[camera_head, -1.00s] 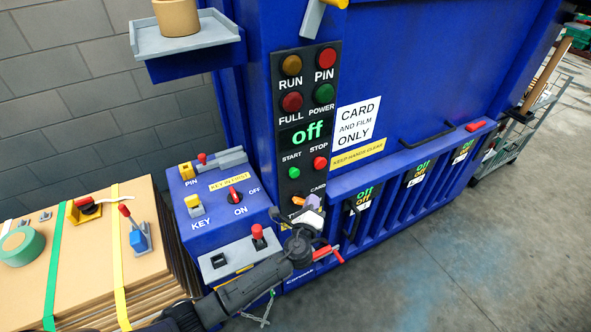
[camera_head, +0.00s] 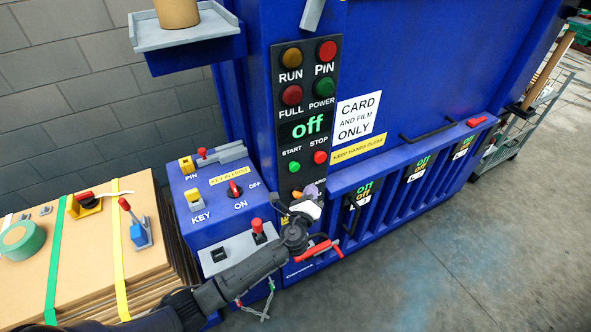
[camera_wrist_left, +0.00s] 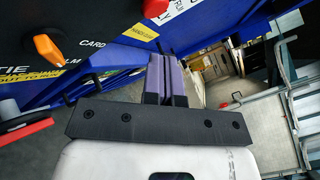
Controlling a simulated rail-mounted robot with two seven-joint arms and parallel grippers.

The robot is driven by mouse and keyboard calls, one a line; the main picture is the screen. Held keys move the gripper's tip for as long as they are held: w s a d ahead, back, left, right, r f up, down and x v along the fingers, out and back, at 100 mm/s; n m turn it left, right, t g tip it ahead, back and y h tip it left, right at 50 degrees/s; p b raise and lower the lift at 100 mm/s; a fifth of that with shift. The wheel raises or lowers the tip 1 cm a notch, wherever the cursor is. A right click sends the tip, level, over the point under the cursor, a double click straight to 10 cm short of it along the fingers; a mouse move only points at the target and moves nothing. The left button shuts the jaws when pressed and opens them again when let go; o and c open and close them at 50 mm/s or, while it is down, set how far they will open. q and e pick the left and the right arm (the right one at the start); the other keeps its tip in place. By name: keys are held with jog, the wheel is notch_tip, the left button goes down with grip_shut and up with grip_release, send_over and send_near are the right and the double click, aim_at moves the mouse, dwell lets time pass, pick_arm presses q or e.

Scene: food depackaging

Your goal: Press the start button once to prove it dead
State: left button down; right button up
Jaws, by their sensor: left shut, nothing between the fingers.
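The start button (camera_head: 294,167) is a small green knob under the START label on the black control panel (camera_head: 307,65). The red stop button (camera_head: 320,157) is to its right. The panel display (camera_head: 306,130) above them reads "off" in green. My left gripper (camera_head: 311,191) is shut and empty, just below and right of the start button and apart from it. Its arm and fingers partly cover the panel's lower end. In the left wrist view its purple fingers (camera_wrist_left: 166,79) are together; the start button is not seen there. My right gripper is not in view.
An orange selector knob (camera_wrist_left: 48,48) sits beside the fingers. A red handle (camera_head: 315,251) is below my gripper. The lockout box (camera_head: 210,200) with a key, switch and pin stands left. Strapped cardboard (camera_head: 90,250) is at far left. Open floor (camera_head: 450,260) lies right.

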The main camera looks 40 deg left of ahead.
aim_at(294, 167)
pick_arm(q)
jog(key=w+a+b, duration=0.1)
jog(key=w+a, duration=0.1)
jog(key=a, duration=0.3)
jog(key=shift+a, duration=0.4)
jog(key=shift+w, duration=0.1)
dwell(0.6)
dwell(0.7)
jog(key=shift+a, duration=0.15)
dwell(0.5)
jog(key=shift+w+a+b, duration=0.15)
jog(key=shift+a+b, duration=0.1)
jog(key=shift+b, duration=0.05)
jog(key=shift+a, duration=0.15)
dwell(0.4)
